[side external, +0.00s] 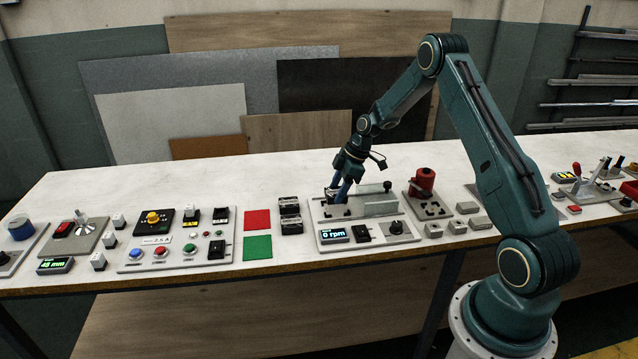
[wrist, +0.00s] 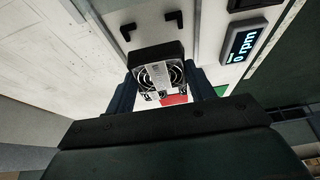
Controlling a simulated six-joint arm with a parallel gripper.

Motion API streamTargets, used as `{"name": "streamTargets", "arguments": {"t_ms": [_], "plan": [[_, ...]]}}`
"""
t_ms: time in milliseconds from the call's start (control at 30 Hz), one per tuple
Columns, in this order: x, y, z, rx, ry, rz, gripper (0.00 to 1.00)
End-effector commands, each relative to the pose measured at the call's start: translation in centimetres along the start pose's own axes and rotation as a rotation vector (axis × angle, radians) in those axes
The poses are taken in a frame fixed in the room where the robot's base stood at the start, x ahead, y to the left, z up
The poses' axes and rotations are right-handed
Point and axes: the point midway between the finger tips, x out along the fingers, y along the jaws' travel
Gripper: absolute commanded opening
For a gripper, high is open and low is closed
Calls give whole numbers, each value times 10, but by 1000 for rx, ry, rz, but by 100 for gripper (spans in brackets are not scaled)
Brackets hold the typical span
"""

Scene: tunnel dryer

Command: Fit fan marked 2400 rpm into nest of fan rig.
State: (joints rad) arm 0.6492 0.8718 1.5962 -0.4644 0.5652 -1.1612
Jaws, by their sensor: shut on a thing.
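My gripper (wrist: 161,92) is shut on a black square fan (wrist: 174,52), one finger on each side of it. A pale label covers part of the fan's face, but I cannot read its marking. Black corner brackets (wrist: 174,20) of the nest show beyond the fan in the wrist view, apart from it in that picture. In the side view my gripper (side external: 338,193) is low over the left part of the fan rig (side external: 329,221). The fan is hard to make out there, and I cannot tell its height over the plate. The rig's display (wrist: 243,45) reads 0 rpm.
Several dark labelled blocks (side external: 290,225) stand left of the rig, beside a red mat (side external: 257,220) and a green mat (side external: 257,247). A grey block and rail (side external: 375,205) lie just right of my gripper. A red-topped fixture (side external: 424,182) stands further right.

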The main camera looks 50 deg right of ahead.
Motion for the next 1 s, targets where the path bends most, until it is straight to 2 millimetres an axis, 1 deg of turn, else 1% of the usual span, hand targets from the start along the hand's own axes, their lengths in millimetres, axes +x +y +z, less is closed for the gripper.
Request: {"name": "streamTargets", "arguments": {"t_ms": [200,300,767,800,867,900,1000], "plan": [[24,0,10,1,-1,-2,31],[31,0,13,0,-1,-2,31],[35,0,14,0,0,-1,31],[35,0,15,0,0,-1,56],[35,0,14,0,0,-1,68],[35,0,14,0,0,-1,75],[35,0,14,0,0,-1,76]]}}
